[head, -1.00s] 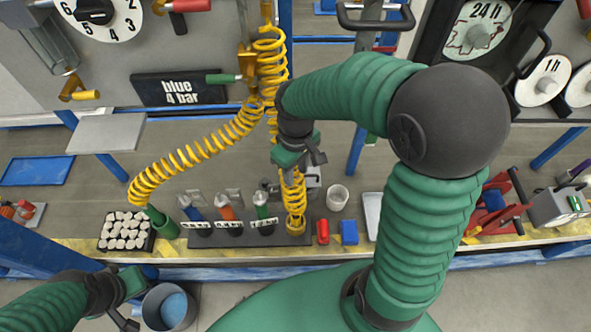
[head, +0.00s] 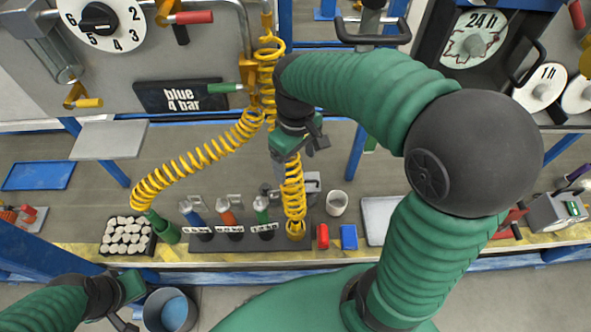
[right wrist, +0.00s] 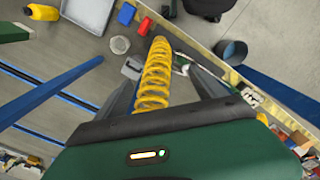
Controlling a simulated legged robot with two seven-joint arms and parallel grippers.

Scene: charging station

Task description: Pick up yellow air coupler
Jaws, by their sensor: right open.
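A yellow coiled air hose hangs down to its yellow end piece (head: 295,231), which I take as the yellow air coupler, at the right end of the dark holder on the bench. My right gripper (head: 300,147) is above it, beside the upper part of this hose. In the right wrist view the yellow coil (right wrist: 155,85) runs between the two open fingers, and its end (right wrist: 160,43) lies beyond them. Whether the fingers touch the coil I cannot tell. My left gripper (head: 127,303) is low at the left, near a grey bucket; its jaw state is unclear.
A white cup (head: 337,203), red block (head: 323,236) and blue block (head: 349,237) stand close right. The grey bucket (head: 169,309) is below the bench edge.

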